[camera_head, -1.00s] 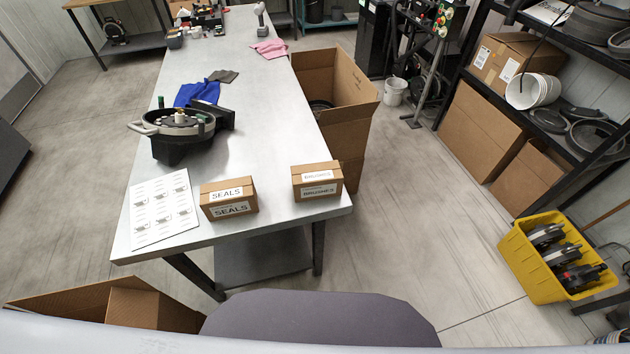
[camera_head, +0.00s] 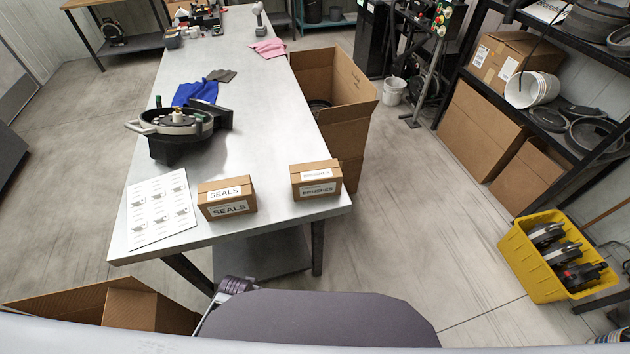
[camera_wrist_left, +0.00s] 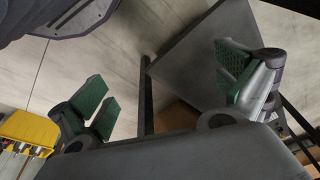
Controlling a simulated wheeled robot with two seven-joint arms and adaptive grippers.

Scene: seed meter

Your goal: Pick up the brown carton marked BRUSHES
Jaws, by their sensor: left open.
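The brown carton marked BRUSHES (camera_head: 316,180) sits upright on the near right corner of the grey table (camera_head: 270,130) in the head view. It has white labels on its top and front. A similar carton marked SEALS (camera_head: 227,197) stands to its left, with a gap between them. My left gripper (camera_wrist_left: 168,86) shows in the left wrist view, with its green-padded fingers spread wide and nothing between them. It is low, in front of the table and apart from the carton, which does not show in the wrist view. My right gripper is not in view.
A printed sheet (camera_head: 160,210) lies left of the cartons, and a black seed meter (camera_head: 178,128) stands behind. A tall open box (camera_head: 345,100) stands beside the table's right edge. A yellow bin (camera_head: 540,280) is at the right. The tabletop behind the BRUSHES carton is clear.

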